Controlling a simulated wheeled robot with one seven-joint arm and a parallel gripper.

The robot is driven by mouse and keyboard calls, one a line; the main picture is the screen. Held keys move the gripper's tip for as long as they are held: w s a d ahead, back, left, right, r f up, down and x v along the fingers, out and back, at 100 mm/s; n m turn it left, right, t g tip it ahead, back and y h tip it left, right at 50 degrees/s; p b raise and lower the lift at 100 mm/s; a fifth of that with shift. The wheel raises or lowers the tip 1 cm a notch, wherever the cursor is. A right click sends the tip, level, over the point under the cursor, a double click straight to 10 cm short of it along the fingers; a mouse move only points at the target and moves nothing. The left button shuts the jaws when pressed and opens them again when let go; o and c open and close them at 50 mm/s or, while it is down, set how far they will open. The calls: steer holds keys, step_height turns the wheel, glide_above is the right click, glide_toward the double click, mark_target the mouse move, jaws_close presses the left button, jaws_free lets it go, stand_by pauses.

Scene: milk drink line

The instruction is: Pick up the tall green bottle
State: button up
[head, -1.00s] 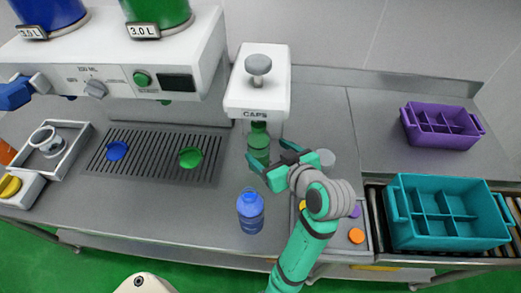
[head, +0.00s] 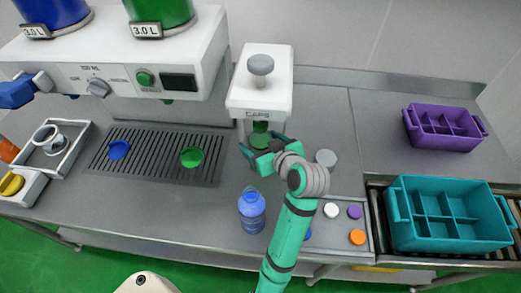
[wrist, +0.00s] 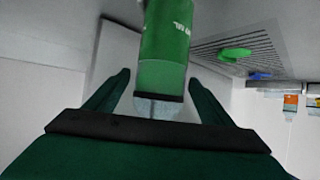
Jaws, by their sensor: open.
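The tall green bottle (head: 260,139) stands upright under the cap press (head: 259,95), its lower part hidden by my gripper. My gripper (head: 264,149) is open at the bottle, one finger to its left and one to its right. In the wrist view the bottle (wrist: 165,48) lies between the two spread fingers of my gripper (wrist: 157,82), with visible gaps on both sides.
A blue bottle (head: 252,211) stands left of my arm. A tray (head: 343,240) of coloured caps is to the right, with a teal crate (head: 447,241) and a purple crate (head: 441,141) beyond. The filling machine (head: 120,70) is at left, above a drip grate (head: 128,172).

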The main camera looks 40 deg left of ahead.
steer(key=c, duration=1.5)
steer(key=shift+c, duration=0.5)
